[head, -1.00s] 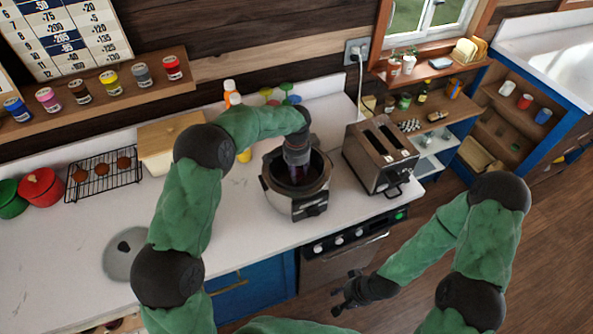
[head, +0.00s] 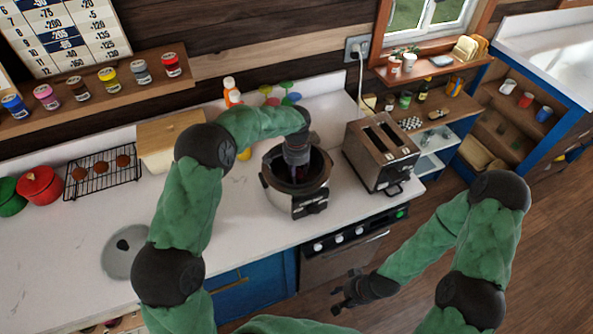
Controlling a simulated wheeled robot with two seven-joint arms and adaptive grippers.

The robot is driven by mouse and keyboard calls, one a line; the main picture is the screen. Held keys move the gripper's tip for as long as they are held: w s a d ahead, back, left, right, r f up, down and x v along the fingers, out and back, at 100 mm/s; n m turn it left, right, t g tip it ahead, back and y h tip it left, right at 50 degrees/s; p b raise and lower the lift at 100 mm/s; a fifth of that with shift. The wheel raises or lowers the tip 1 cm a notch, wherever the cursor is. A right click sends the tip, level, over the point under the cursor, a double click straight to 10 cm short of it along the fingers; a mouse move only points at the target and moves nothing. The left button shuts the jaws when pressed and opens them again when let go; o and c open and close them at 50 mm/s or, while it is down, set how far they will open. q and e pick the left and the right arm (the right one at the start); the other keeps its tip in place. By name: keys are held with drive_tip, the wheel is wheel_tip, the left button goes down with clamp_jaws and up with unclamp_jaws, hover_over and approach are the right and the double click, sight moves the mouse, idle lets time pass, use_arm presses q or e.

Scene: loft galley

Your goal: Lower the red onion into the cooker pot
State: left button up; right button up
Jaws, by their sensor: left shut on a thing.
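The cooker pot (head: 282,200) stands on the white counter, dark inside with a steel outer wall and a black control panel at its front. My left gripper (head: 299,172) points down into the pot's mouth from above. It is shut on the red onion (head: 300,178), of which only a small dark purple patch shows low between the fingers. Whether the onion touches the pot's floor cannot be seen. My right gripper (head: 350,293) hangs in front of the oven, away from the counter, with its fingers apart and nothing between them.
A toaster (head: 382,155) stands close to the right of the pot. A cooling rack (head: 102,172) and a red pot (head: 40,186) are at left. The counter's front left is mostly clear.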

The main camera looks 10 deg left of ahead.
use_arm(q)
drive_tip(key=shift+f+b, duration=0.45)
drive_tip(key=shift+f, duration=0.45)
idle(0.4)
drive_tip(key=o, duration=1.2)
